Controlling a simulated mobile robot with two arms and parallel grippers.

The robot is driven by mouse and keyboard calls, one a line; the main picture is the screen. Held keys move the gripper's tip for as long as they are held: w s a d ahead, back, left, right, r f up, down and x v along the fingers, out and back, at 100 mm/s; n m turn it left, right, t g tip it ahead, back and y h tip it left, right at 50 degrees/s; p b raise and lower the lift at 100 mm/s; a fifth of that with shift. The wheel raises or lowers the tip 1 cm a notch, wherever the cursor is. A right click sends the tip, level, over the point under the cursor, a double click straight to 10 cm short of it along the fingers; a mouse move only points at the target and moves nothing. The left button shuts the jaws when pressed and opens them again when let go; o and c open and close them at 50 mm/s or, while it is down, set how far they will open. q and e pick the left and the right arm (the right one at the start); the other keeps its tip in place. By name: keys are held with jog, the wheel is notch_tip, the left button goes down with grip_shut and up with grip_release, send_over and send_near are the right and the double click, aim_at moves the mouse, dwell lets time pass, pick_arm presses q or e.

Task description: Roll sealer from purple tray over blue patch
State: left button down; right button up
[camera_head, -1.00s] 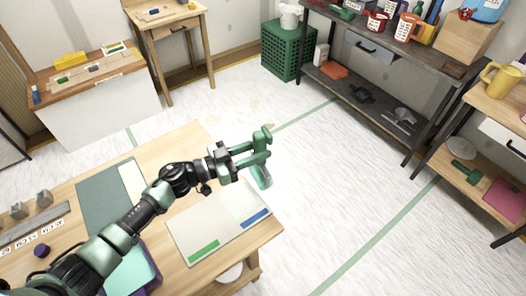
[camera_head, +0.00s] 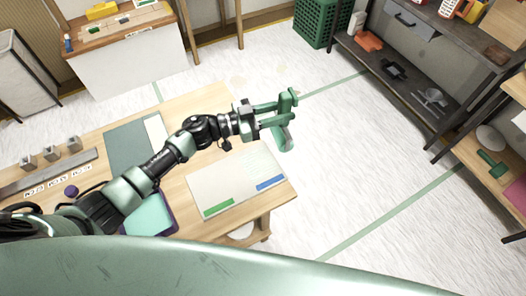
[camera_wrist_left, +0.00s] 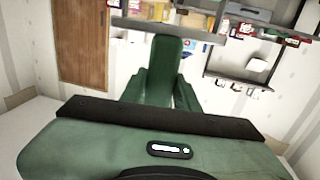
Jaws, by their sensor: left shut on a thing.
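My left gripper (camera_head: 270,115) is shut on a green hand tool, which looks like the sealer (camera_head: 284,137). Its lighter roller end hangs down, past the far right corner of the white board (camera_head: 230,182). The wrist view shows a green upright part (camera_wrist_left: 168,70) between the fingers. The blue patch (camera_head: 270,184) is a short strip at the board's near right corner. The purple tray (camera_head: 172,226) is left of the board, partly hidden by my arm; a teal surface shows in it. My right gripper is out of view.
A green patch (camera_head: 219,207) lies on the board's near left edge. The wooden table (camera_head: 222,98) also holds a dark green mat (camera_head: 127,148) and grey blocks (camera_head: 50,154) at left. Open floor lies right of the table, before a dark shelf (camera_head: 400,75).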

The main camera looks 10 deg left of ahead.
aim_at(280, 133)
pick_arm(q)
jog(key=shift+f, duration=0.1)
jog(key=shift+d+f+n+t+y+b, duration=0.1)
jog(key=shift+f+n+t+y+b, duration=0.5)
jog(key=shift+f, duration=0.7)
jog(key=shift+f+n+t+y+b, duration=0.4)
jog(key=shift+f+t, duration=0.4)
jog(key=shift+f, duration=0.5)
jog(key=shift+f, duration=1.95)
dwell(0.5)
jog(key=shift+v, duration=1.15)
jog(key=shift+f, duration=0.1)
jog(key=shift+s+a, duration=0.15)
jog(key=shift+a, duration=0.05)
